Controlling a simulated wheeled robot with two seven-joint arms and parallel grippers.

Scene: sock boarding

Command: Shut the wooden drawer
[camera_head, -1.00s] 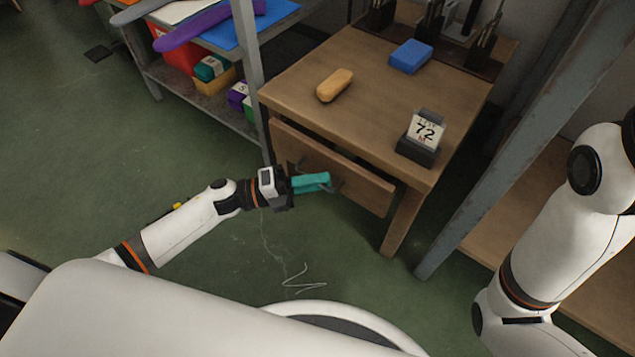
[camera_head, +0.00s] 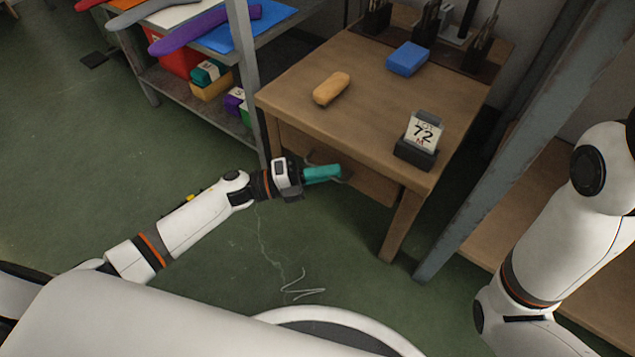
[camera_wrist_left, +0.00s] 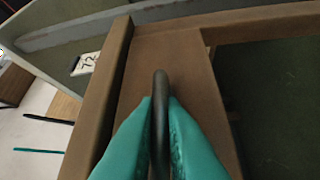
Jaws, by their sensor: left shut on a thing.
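The wooden drawer (camera_head: 372,183) is in the front of the brown wooden table, under its top (camera_head: 375,105). Its front sits close in under the table edge in the head view, and I cannot tell whether a small gap is left. My left gripper (camera_head: 338,173) has teal fingers and is at the drawer front. In the left wrist view, the teal fingers (camera_wrist_left: 160,135) are shut on the dark drawer handle (camera_wrist_left: 161,90), with the brown drawer front (camera_wrist_left: 185,70) behind it. My right arm shows at the right, but its gripper is out of view.
A grey shelf (camera_head: 185,95) stands left, and a grey post (camera_head: 480,190) right.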

